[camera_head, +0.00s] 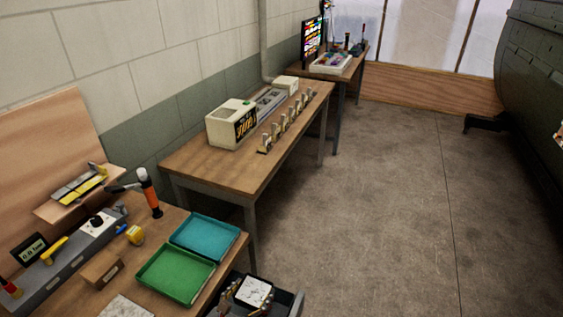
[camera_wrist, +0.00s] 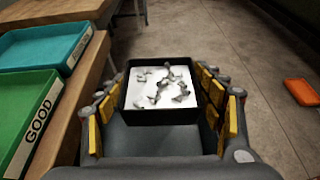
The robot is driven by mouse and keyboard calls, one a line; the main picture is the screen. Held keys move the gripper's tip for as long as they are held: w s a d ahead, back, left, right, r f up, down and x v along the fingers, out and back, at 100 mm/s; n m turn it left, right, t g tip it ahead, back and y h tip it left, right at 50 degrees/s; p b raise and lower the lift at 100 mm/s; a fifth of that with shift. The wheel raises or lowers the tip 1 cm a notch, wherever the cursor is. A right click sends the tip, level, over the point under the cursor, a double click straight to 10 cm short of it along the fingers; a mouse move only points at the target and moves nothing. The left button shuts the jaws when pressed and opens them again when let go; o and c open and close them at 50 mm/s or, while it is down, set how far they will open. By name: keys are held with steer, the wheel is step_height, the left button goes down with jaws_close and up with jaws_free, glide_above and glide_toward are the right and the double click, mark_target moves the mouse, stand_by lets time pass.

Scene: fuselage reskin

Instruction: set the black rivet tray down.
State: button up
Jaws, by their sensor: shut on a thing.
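The black rivet tray (camera_wrist: 160,114) has a white inside with several grey rivet-like pieces scattered on it. It sits between the yellow-padded fingers of my gripper (camera_wrist: 162,122) in the wrist view, and the gripper is shut on it. In the head view the tray (camera_head: 253,291) and my gripper (camera_head: 248,298) show at the bottom edge, to the right of the front workbench. The tray looks about level. The underside of the tray is hidden.
The front bench (camera_head: 213,284) holds a green tray (camera_head: 178,293), a blue tray (camera_head: 236,235), a hammer and tools. The green one is labelled GOOD. A second bench (camera_head: 250,178) with machines stands behind. An orange object (camera_wrist: 302,91) lies at right. The floor is mostly clear.

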steer(key=w+d+r+n+y+b, duration=0.1)
steer(key=w+d+r, duration=0.1)
steer(key=w+d, duration=0.65)
steer(key=w+d+r+b, duration=0.1)
steer(key=w+d+r, duration=0.1)
steer(key=w+d, duration=0.65)
steer(key=w+d+r, duration=0.1)
steer(key=d, duration=0.9)
steer(key=shift+w+d+r+t+b, duration=0.15)
steer(key=shift+w+t+b, duration=0.15)
steer(key=shift+t+b, duration=0.15)
